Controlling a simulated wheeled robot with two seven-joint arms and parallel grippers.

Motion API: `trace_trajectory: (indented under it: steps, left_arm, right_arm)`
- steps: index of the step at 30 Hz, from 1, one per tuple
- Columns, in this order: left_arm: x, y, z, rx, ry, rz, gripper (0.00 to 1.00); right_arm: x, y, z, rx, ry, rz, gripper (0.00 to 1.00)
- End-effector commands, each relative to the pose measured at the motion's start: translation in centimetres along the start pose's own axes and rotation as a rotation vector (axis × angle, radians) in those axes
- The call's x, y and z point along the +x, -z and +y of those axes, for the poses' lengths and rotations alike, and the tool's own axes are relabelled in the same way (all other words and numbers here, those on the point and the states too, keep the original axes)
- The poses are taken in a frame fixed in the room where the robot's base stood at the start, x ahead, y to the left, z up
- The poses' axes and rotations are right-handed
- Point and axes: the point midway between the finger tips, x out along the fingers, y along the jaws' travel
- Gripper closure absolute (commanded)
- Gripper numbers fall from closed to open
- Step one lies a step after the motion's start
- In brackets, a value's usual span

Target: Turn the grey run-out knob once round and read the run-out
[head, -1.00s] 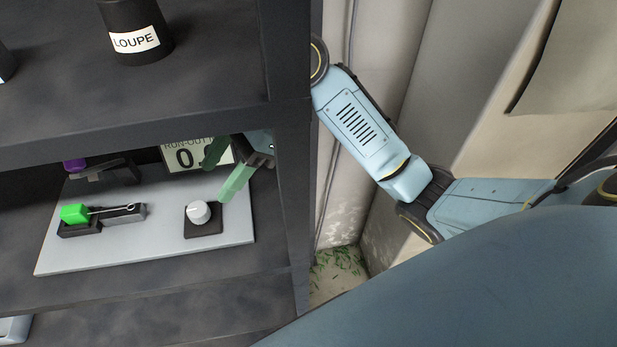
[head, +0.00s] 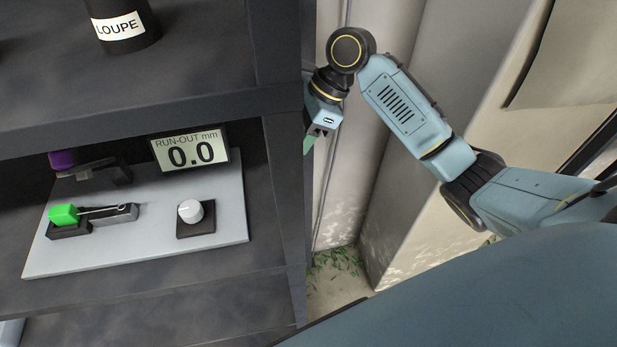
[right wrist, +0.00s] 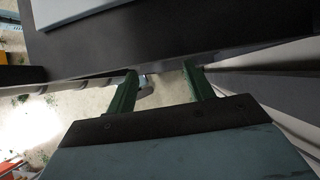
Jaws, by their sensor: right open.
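The light grey run-out knob (head: 190,211) sits on a black square base at the right of the pale plate (head: 130,252) on the shelf. My left gripper is not in view.
A black LOUPE container (head: 122,26) stands on the upper shelf. The shelf post (head: 287,190) lies between my right gripper and the knob.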

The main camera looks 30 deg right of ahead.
Motion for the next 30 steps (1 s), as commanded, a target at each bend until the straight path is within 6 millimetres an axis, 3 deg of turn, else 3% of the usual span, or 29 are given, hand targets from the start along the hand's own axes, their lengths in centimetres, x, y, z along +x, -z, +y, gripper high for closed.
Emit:
trace_trajectory:
  steps: [5,21,30]
  left_arm:
    - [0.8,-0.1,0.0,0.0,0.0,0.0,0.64]
    - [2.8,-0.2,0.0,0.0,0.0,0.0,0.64]
    - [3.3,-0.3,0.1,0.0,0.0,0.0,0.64]
  right_arm:
    - [1.7,3.0,-1.7,0.008,0.028,0.021,0.47]
    - [10.2,8.9,-3.8,-0.125,0.106,0.034,0.47]
    - [12.6,10.8,-4.1,-0.174,0.129,0.053,0.47]
